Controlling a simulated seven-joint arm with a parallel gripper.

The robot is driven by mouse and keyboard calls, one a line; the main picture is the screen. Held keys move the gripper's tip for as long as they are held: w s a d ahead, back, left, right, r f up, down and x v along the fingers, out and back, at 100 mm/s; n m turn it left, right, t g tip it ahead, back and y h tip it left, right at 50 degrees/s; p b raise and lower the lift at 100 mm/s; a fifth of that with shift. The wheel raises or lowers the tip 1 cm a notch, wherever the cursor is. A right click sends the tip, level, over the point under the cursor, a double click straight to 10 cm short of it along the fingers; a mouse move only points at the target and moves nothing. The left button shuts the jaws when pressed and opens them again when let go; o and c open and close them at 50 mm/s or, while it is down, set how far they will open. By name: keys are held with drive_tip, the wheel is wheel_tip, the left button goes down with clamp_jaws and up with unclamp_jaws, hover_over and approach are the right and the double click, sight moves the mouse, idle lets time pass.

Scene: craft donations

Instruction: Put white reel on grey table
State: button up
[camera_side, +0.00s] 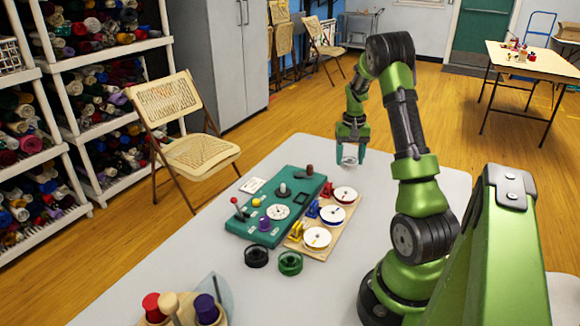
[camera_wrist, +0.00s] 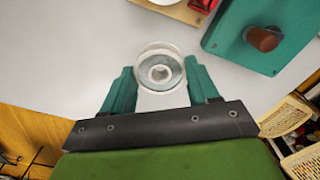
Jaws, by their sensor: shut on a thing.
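My gripper (camera_side: 350,154) is shut on the white reel (camera_side: 349,160), a round translucent-looking spool. In the wrist view the white reel (camera_wrist: 161,69) sits between the two teal fingers of my gripper (camera_wrist: 161,85), with its hub facing the camera. The grey table (camera_side: 420,180) lies beneath; in the wrist view its bare surface (camera_wrist: 60,60) spreads around the reel. In the side view the reel is near the table's far edge. I cannot tell whether it touches the table or hangs just above it.
A teal board (camera_side: 240,228) with pegs and knobs stands left of my gripper. Beside it is a wooden board (camera_side: 322,249) with several reels. A black reel (camera_side: 256,256) and a green reel (camera_side: 290,263) lie in front.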

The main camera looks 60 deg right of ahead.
drive_tip(key=shift+f, duration=2.6)
drive_tip(key=shift+f, duration=0.2)
drive_tip(key=shift+f, duration=0.4)
drive_tip(key=o, duration=0.9)
drive_tip(key=shift+r, duration=3.8)
